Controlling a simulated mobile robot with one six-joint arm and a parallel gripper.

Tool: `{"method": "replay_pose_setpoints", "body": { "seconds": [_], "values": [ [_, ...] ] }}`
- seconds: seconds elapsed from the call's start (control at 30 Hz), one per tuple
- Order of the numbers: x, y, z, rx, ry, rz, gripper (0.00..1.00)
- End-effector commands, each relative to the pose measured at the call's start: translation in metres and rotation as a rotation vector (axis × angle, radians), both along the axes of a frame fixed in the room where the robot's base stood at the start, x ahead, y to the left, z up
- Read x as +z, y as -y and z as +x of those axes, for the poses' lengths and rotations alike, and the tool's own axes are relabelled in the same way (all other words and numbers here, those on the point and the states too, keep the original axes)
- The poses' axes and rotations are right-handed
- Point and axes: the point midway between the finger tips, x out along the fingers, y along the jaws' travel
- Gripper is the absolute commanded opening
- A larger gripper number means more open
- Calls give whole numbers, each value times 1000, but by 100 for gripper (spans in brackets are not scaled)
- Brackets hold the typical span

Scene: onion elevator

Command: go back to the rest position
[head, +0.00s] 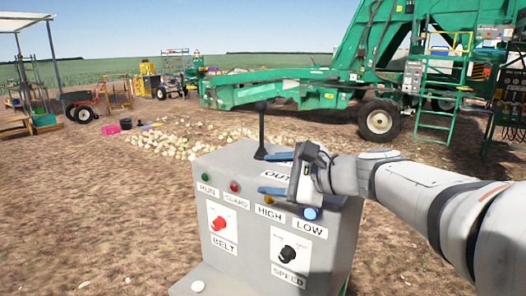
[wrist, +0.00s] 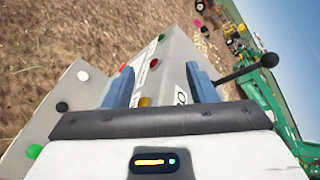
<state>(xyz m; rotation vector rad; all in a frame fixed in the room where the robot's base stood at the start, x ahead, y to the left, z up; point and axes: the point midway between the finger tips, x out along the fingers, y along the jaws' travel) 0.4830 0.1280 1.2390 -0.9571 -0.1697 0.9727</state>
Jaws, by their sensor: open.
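My gripper (head: 273,173) is in front of the upper part of a grey control box in the head view, close to its top edge. Its two blue fingers are apart with nothing between them. In the wrist view the open gripper (wrist: 160,90) points at the box. A black lever with a round knob (head: 261,106) stands up from the box top, just behind the gripper; its knob also shows in the wrist view (wrist: 269,60). I cannot tell whether a finger touches the lever. My gripper hides part of the top label.
The control box (head: 205,262) carries a red belt knob (head: 219,223), a black speed knob (head: 287,253) and several coloured lamps. Onions (head: 180,143) lie on the soil behind it. A green elevator machine (head: 290,88) stands beyond. Open soil (head: 70,210) lies at the left.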

Motion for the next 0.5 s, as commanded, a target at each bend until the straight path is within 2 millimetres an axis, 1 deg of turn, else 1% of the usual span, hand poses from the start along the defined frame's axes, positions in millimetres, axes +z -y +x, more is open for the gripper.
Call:
{"method": "replay_pose_setpoints", "body": {
  "seconds": [0.17,0.27,0.3,0.37,0.4,0.5],
  "values": [
    [-52,2,-35,113,18,-287,51],
    [-91,12,-63,221,39,-515,51],
    [-107,18,-75,272,50,-609,51],
    [-129,29,-92,354,65,-748,51],
    [-142,38,-104,413,76,-838,51],
    [-171,62,-131,567,104,-1054,51]
  ]
}}
